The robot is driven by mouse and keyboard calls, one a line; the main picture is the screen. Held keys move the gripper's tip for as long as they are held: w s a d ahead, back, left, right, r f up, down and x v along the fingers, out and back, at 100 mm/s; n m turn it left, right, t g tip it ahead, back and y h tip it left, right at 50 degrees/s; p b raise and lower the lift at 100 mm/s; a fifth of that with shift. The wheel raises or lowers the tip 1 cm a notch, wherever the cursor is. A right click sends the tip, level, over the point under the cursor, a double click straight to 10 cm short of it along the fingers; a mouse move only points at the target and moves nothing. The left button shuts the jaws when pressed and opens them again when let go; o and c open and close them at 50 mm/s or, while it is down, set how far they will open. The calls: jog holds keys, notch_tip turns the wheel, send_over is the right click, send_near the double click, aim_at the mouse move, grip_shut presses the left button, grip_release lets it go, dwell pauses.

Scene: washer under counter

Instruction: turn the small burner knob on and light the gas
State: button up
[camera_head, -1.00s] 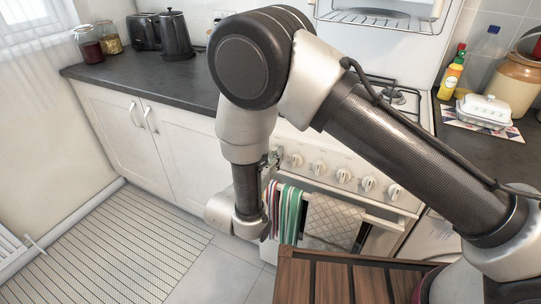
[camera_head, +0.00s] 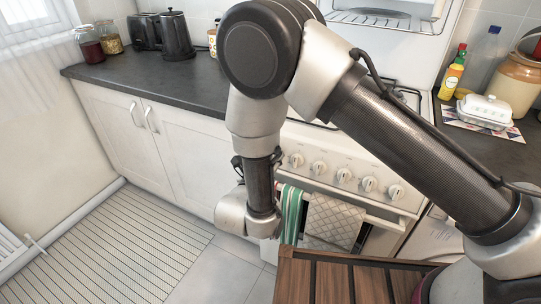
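The white cooker's control panel (camera_head: 332,158) carries several white knobs in a row. Visible knobs include the leftmost visible one (camera_head: 296,160), a middle one (camera_head: 344,175) and the rightmost (camera_head: 396,191). I cannot tell which belongs to the small burner. The hob (camera_head: 401,97) is partly hidden behind my arm, and no flame shows. My gripper (camera_head: 257,158) is mostly hidden behind my wrist, at the left end of the panel. Dark parts of it stick out on both sides. Its fingertips, and any contact with a knob, are hidden.
A striped towel (camera_head: 291,212) and a patterned cloth (camera_head: 333,221) hang from the oven rail below the knobs. A kettle (camera_head: 176,36) and toaster (camera_head: 146,36) stand on the left counter. A slatted wooden surface (camera_head: 330,280) is at the front.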

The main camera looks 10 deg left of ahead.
jog(key=n+y, duration=0.1)
jog(key=n, duration=0.3)
jog(key=n+g, duration=0.1)
jog(key=n, duration=0.3)
jog(key=n+g+y, duration=0.1)
jog(key=n, duration=0.4)
jog(key=shift+a+f+y, duration=0.2)
jog(key=shift+f+y, duration=0.1)
dwell(0.3)
jog(key=o, duration=1)
jog(key=shift+c, duration=0.2)
jog(key=v, duration=1.2)
grip_shut()
